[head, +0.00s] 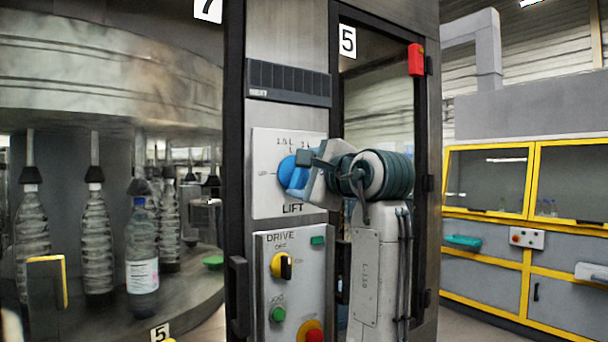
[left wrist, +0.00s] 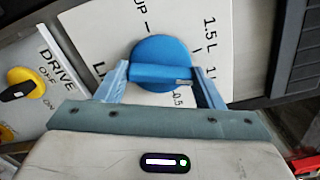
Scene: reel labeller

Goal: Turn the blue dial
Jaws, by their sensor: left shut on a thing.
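The blue dial (head: 286,171) is on the white LIFT plate (head: 265,203) of the machine's column. In the left wrist view the dial (left wrist: 160,53) has a raised grip bar across it, lying nearly level in the picture. Marks such as UP, 1.5 L and 0.5 are printed around it. My left gripper (head: 304,173) is at the dial from the right. In the left wrist view its fingers (left wrist: 163,81) are shut on the ends of the grip bar. The gripper hides part of the dial and plate in the head view. My right gripper is not in view.
Below is the DRIVE panel (head: 265,300) with a yellow-black switch (head: 282,265), a green button (head: 278,314) and a red button (head: 313,334). A framed door with a red block (head: 416,59) stands to the right. Bottles (head: 142,262) stand in the machine at left.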

